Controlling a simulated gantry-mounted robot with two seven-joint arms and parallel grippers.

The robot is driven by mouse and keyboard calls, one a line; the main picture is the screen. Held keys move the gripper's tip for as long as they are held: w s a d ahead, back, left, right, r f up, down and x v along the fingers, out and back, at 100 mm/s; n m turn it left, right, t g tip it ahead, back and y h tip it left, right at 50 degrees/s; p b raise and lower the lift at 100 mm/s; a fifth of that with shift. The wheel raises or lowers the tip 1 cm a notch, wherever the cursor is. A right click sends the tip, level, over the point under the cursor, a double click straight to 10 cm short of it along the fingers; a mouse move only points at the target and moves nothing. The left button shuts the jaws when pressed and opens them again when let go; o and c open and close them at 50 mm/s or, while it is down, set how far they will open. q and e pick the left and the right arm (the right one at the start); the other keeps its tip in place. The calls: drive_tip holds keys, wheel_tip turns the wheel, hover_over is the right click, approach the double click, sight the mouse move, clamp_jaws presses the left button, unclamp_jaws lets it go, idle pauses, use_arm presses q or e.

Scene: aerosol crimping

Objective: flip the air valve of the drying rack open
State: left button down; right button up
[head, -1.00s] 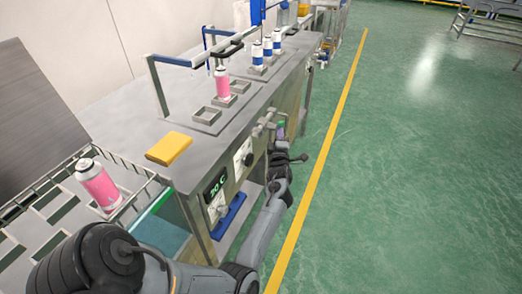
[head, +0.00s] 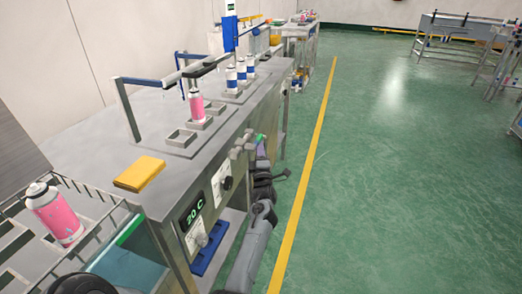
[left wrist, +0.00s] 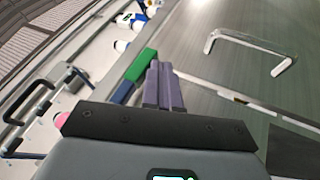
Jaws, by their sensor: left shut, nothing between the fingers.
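My left gripper (head: 261,151) is in front of the bench's front face in the head view, its arm coming up from below. Its purple fingers (left wrist: 160,86) are shut and empty in the left wrist view. A green block (left wrist: 140,65), perhaps the valve handle, lies just left of the fingertips; a blue block (left wrist: 123,92) is below it. A small green part (head: 260,138) shows at the gripper tip in the head view. I cannot tell whether the fingers touch it. Grey fittings (head: 240,150) are beside the gripper. The valve body is not clear. My right gripper is not in view.
Another pink can (head: 53,213) stands in a wire basket at left. A dark knob (head: 227,183) projects below the fittings.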

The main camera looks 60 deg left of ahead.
use_arm(q)
drive_tip(key=shift+f, duration=0.1)
drive_tip(key=s+d+f+p, duration=0.1)
drive_tip(key=s+d+f, duration=0.2)
drive_tip(key=d+f, duration=0.5)
drive_tip(key=shift+s+d+f, duration=0.15)
drive_tip(key=shift+s+d, duration=0.05)
drive_tip(key=shift+s, duration=0.15)
idle(0.4)
